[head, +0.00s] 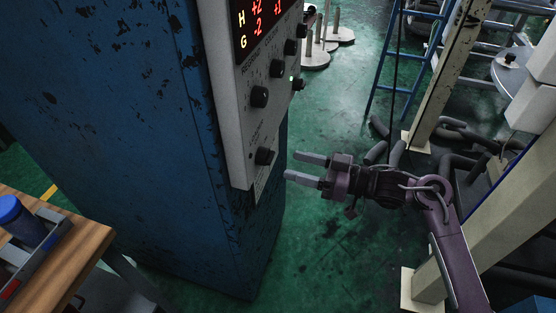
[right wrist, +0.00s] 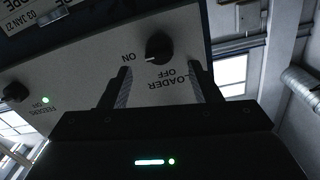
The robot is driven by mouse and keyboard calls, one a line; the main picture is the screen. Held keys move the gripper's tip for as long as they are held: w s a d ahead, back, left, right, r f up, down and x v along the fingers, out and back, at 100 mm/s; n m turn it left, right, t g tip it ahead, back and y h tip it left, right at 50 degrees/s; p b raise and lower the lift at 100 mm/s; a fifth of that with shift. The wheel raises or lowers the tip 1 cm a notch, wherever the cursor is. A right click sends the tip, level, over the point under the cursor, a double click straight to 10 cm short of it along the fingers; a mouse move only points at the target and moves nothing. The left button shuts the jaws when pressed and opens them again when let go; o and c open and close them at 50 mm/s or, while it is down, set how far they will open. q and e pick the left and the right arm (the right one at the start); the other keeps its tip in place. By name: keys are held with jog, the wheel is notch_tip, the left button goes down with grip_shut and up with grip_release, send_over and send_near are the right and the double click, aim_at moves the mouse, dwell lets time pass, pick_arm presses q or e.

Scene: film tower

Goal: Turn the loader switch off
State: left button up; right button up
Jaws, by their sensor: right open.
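The loader switch is a black round knob (right wrist: 158,46) on the pale control panel. In the right wrist view its lettering reads upside down, with ON to its left and LOADER OFF below it. A small white mark on the knob lies on the side towards ON. In the head view it appears to be the lowest knob (head: 264,156) on the panel. My right gripper (head: 290,165) is open and empty, a short gap to the right of that knob. In the right wrist view its fingers (right wrist: 160,72) stand apart on either side below the knob. My left gripper is not in view.
Several other knobs (head: 260,96) and a red digit display (head: 262,18) sit higher on the panel of the worn blue cabinet (head: 130,120). A wooden bench (head: 75,250) stands left; a cream post (head: 485,225) stands right.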

aim_at(266, 157)
jog(key=x, duration=0.5)
jog(key=shift+w+a+p, duration=0.15)
jog(key=shift+a+p, duration=0.15)
jog(key=shift+p, duration=0.1)
jog(key=c, duration=0.9)
